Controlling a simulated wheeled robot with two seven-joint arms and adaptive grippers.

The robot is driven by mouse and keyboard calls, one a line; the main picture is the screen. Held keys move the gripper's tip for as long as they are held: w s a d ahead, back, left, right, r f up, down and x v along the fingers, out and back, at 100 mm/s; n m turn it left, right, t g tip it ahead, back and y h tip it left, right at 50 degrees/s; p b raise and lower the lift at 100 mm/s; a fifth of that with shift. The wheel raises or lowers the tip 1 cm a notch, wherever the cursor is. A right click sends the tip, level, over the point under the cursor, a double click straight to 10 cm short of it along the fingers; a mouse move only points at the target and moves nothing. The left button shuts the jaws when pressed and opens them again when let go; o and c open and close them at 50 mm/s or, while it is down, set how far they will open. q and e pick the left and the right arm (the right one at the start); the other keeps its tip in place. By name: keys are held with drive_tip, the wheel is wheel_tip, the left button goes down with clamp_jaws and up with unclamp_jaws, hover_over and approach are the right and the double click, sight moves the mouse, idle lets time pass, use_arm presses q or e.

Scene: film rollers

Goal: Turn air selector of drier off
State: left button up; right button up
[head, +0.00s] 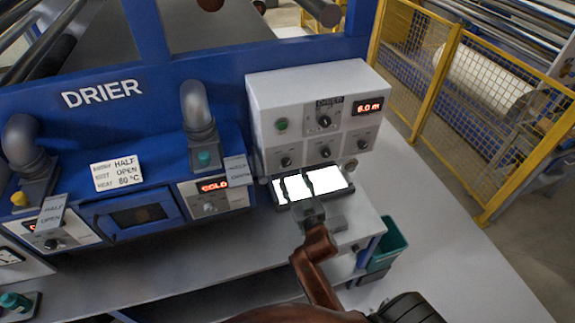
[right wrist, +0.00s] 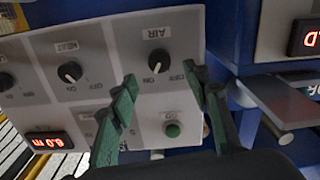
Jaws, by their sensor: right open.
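The drier's control box (head: 318,90) stands at the upper middle of the head view. Its air selector (head: 286,161) is the lower left dark knob. In the right wrist view, the air selector (right wrist: 158,60) is a black knob on a grey plate marked AIR, with ON and OFF labels. Its white pointer seems to face the ON mark. My right gripper (right wrist: 160,78) is open, its green fingers spread on either side of the knob in the picture; contact cannot be told. In the head view, my right gripper (head: 298,190) is just below the box. My left gripper is not in view.
Beside the air selector are the heat knob (right wrist: 70,72), a green button (right wrist: 172,130) and a red display (right wrist: 50,141). A bright white lit surface (head: 328,180) lies below the box. A teal bin (head: 390,243) stands to the right, with a yellow fence (head: 440,85) beyond.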

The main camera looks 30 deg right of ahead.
sight(287, 165)
drive_tip(key=p+x, duration=0.1)
drive_tip(key=x, duration=0.6)
drive_tip(key=shift+f, duration=0.1)
drive_tip(key=shift+c, duration=0.2)
drive_tip(key=c, duration=1.1)
